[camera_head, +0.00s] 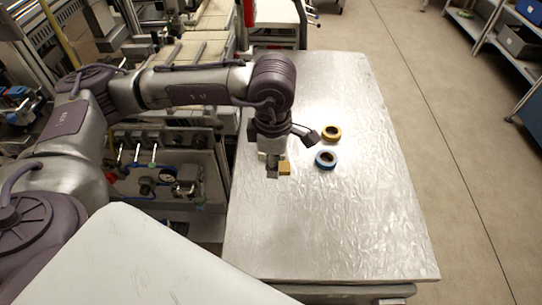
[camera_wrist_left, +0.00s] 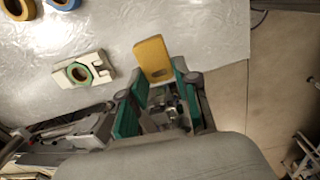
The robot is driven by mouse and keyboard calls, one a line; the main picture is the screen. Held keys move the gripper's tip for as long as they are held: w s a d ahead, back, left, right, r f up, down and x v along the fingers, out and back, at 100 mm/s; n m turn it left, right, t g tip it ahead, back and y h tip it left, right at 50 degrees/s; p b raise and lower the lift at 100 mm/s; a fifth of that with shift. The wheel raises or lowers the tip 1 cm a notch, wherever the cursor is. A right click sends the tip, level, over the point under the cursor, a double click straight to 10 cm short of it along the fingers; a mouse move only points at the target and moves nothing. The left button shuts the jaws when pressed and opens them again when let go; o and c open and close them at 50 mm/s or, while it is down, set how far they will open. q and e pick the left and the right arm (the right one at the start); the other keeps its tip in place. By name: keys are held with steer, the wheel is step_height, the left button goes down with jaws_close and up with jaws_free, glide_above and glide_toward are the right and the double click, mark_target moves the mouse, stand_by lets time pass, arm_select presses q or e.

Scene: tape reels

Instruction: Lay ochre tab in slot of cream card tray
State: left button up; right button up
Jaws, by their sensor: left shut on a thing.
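My left gripper (camera_head: 279,173) is shut on the ochre tab (camera_head: 286,168) above the metal table. In the left wrist view, the ochre tab (camera_wrist_left: 153,58) sticks out beyond the green-padded fingers of the left gripper (camera_wrist_left: 157,85); it has a small oblong mark near the held end. The cream card tray (camera_wrist_left: 97,60) lies on the table to the left of the tab, apart from it, with a green ring around a dark round opening. In the head view the tray is mostly hidden by the gripper. My right gripper is not in view.
An orange tape reel (camera_head: 331,133) and a blue tape reel (camera_head: 326,159) lie on the silver table (camera_head: 350,225), right of the gripper. The table's near part is bare. Its right edge drops to open floor (camera_head: 440,150).

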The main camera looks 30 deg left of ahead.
arm_select(q)
steer(key=n, duration=0.3)
steer(key=w+f+n, duration=0.1)
steer(key=n, duration=0.1)
steer(key=shift+a, duration=0.15)
steer(key=n, duration=0.3)
steer(key=shift+w+a+f+b, duration=0.1)
steer(key=shift+a+f+b, duration=0.1)
steer(key=shift+b, duration=0.1)
steer(key=w+a+f+n+p, duration=0.1)
steer(key=w+a+f+n, duration=0.1)
steer(key=w+f+n, duration=0.1)
steer(key=w+a+f+n+p, duration=0.1)
steer(key=w+a+f+n, duration=0.1)
steer(key=w+f, duration=0.2)
steer(key=w+a+f+n+p, duration=0.2)
steer(key=w+f+n, duration=0.1)
steer(key=w+f, duration=0.1)
steer(key=shift+a+f+n+g, duration=0.2)
steer(key=shift+f+n+g, duration=0.1)
steer(key=shift+f, duration=0.2)
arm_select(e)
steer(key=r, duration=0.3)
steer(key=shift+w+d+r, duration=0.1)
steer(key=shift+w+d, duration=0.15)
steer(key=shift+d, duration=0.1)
arm_select(q)
steer(key=shift+f, duration=0.1)
